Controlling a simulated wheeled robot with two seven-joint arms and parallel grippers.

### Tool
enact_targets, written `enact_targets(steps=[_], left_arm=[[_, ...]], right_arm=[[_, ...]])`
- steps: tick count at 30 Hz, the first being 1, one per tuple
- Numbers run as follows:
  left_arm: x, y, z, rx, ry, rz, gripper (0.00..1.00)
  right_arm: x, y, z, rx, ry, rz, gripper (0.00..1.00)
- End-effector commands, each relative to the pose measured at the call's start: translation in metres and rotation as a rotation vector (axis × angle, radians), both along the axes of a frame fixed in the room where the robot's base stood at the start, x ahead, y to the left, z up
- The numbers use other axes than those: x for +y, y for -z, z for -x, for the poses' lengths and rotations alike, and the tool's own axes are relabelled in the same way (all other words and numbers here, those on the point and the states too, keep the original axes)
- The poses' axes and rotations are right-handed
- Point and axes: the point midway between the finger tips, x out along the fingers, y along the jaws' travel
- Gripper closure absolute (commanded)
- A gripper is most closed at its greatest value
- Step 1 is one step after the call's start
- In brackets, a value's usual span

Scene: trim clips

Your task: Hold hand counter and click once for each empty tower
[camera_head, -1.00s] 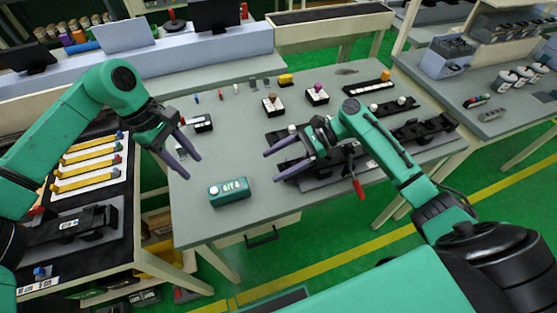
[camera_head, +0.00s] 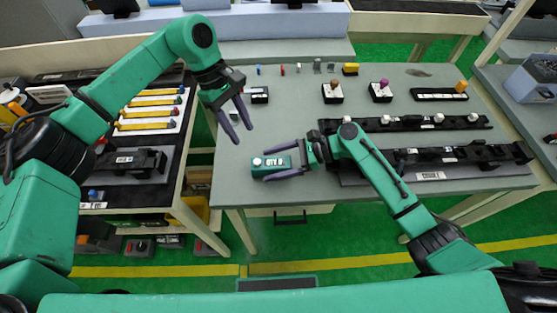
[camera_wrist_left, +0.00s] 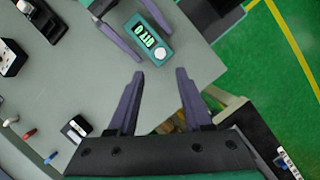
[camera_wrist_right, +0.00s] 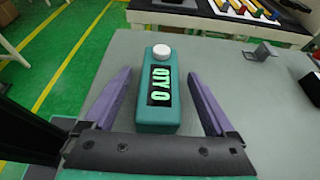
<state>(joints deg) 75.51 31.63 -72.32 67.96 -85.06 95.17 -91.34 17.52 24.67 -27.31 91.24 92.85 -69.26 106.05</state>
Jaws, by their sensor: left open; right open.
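The hand counter (camera_head: 271,166) is a teal box with a green display reading "QTY 0" and a white round button. It lies on the grey table near its front edge. In the right wrist view the counter (camera_wrist_right: 160,90) lies between the spread purple fingers of my right gripper (camera_wrist_right: 160,103), with gaps at both sides. My right gripper (camera_head: 289,162) is open around the counter's right end. My left gripper (camera_head: 240,119) is open and empty, above and left of the counter. The left wrist view shows the counter (camera_wrist_left: 148,38) beyond its fingertips (camera_wrist_left: 158,72). Which towers are empty is unclear.
Black fixtures (camera_head: 440,157) with white-topped parts lie right of my right gripper. Small blocks with a brown knob (camera_head: 333,92) and a purple knob (camera_head: 381,91) stand behind. A rack of yellow bars (camera_head: 150,113) is on the left bench. The table's middle is clear.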

Motion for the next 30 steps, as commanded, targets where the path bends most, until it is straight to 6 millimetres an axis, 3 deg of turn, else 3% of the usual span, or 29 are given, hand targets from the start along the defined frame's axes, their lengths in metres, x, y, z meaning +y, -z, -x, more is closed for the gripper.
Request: enact_targets(steps=[1, 7, 8, 12, 30], left_arm=[[-0.0001, 0.0, 0.0001, 0.0, 0.0, 0.0, 0.5], [-0.0001, 0.0, 0.0001, 0.0, 0.0, 0.0, 0.5], [-0.0001, 0.0, 0.0001, 0.0, 0.0, 0.0, 0.5], [0.0, 0.0, 0.0, 0.0, 0.0, 0.0, 1.0], [0.0, 0.0, 0.0, 0.0, 0.0, 0.0, 1.0]], right_arm=[[-0.0002, 0.0, 0.0, 0.0, 0.0, 0.0, 0.21], [-0.0004, 0.0, 0.0, 0.0, 0.0, 0.0, 0.98], [-0.0005, 0.0, 0.0, 0.0, 0.0, 0.0, 1.0], [-0.0005, 0.0, 0.0, 0.0, 0.0, 0.0, 1.0], [-0.0008, 0.0001, 0.0, 0.0, 0.0, 0.001, 1.0]])
